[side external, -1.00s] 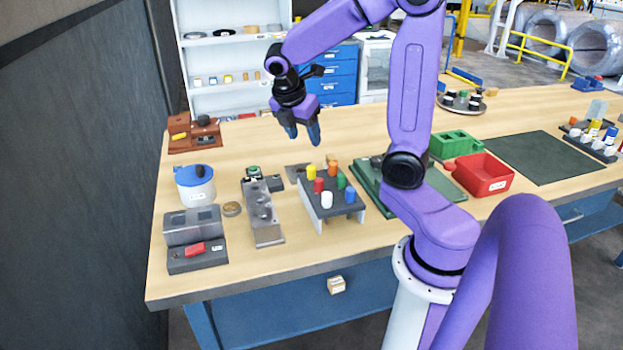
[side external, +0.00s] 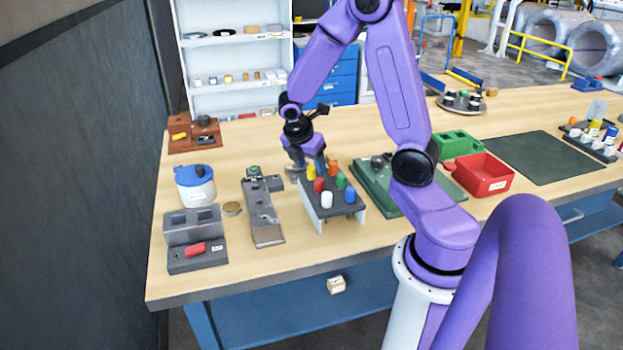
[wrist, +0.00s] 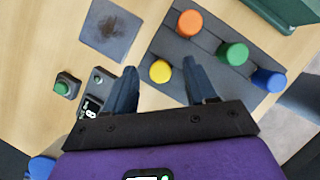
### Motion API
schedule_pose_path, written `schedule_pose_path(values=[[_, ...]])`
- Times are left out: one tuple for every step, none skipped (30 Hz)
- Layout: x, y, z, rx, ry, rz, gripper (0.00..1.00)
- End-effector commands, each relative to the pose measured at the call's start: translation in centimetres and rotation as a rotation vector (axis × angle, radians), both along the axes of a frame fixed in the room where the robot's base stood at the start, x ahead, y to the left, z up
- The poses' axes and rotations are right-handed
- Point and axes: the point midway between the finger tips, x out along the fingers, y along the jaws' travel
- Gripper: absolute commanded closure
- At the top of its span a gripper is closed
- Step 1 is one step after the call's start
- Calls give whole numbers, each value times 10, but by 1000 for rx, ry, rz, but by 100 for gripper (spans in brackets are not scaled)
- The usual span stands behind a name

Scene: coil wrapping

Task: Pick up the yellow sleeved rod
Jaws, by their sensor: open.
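The yellow sleeved rod (side external: 311,172) stands upright at the back left of a dark grey rack (side external: 338,209). My gripper (side external: 309,162) is low over the rack's back left corner, pointing down, with its jaws open and empty. In the wrist view, the yellow rod (wrist: 160,71) shows in the gap between the two fingertips (wrist: 159,64), nearer the left finger. I cannot tell if the tips are level with its top. Orange (side external: 333,166), red (side external: 319,185), green (side external: 341,181), white (side external: 327,200) and blue (side external: 350,195) rods stand on the same rack.
A grey metal fixture (side external: 263,215) stands left of the rack, and a green base plate (side external: 385,200) is close on its right. A red bin (side external: 484,175) is further right. A blue-lidded pot (side external: 195,187) stands at the left. The table behind the rack is mostly clear.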

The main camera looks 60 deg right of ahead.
Motion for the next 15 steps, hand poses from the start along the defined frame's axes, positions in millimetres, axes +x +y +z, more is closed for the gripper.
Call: schedule_pose_path(values=[[0,-1,-3,1,1,1,44],[0,-1,-4,1,1,1,44],[0,-1,-4,1,0,1,44],[0,-1,-4,1,0,1,44],[0,-1,-4,0,0,1,44],[0,-1,-4,0,-1,1,44],[0,-1,-4,0,-1,1,44],[0,-1,-4,0,-1,1,44],[0,-1,-4,0,-1,1,44],[0,-1,-4,0,-1,1,54],[0,-1,-4,0,-1,1,64],[0,-1,-4,1,-1,1,77],[0,-1,-4,0,-1,1,86],[0,-1,-4,0,0,1,96],[0,-1,-4,0,0,1,100]])
